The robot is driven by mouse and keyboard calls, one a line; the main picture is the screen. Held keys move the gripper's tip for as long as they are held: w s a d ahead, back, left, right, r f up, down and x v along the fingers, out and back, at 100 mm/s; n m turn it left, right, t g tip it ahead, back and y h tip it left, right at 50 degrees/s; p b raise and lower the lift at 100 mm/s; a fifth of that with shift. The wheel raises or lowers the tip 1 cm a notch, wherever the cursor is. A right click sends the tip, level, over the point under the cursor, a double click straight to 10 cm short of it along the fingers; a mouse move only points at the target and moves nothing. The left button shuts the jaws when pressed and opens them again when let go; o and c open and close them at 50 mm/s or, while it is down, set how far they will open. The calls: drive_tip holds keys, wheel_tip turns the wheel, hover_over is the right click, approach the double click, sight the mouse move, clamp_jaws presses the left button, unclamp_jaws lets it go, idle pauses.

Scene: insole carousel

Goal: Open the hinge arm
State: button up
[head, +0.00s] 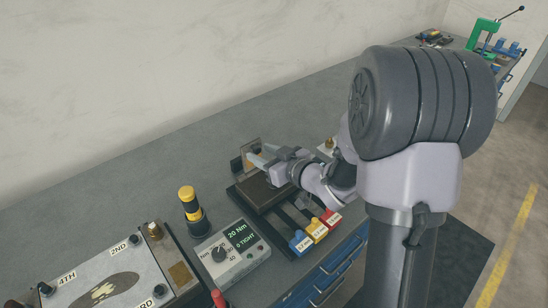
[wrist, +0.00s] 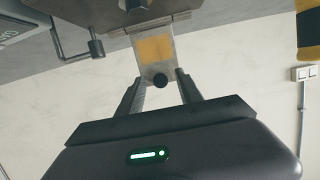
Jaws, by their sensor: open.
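The hinge arm (wrist: 155,52) shows in the wrist view as a grey plate with an orange patch, joined by a hinge to a darker block (wrist: 115,14). A round black knob (wrist: 160,80) sits at its free end. My gripper (wrist: 160,88) is open, with one finger on each side of the knob; I cannot tell whether either touches it. In the head view the plate (head: 251,147) stands up at the far end of a dark fixture (head: 262,192). My gripper (head: 262,157) is beside it and partly hides it.
A torque unit (head: 232,252) reading 20 Nm, blue, yellow and red tagged pieces (head: 318,230), and a yellow-black cylinder (head: 190,208) stand nearby on the grey bench (head: 130,190). A marked plate (head: 75,290) lies at lower left. A green press (head: 484,35) stands far off.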

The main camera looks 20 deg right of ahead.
drive_tip(key=b+v, duration=0.5)
drive_tip(key=v, duration=1.2)
drive_tip(key=shift+a, duration=0.2)
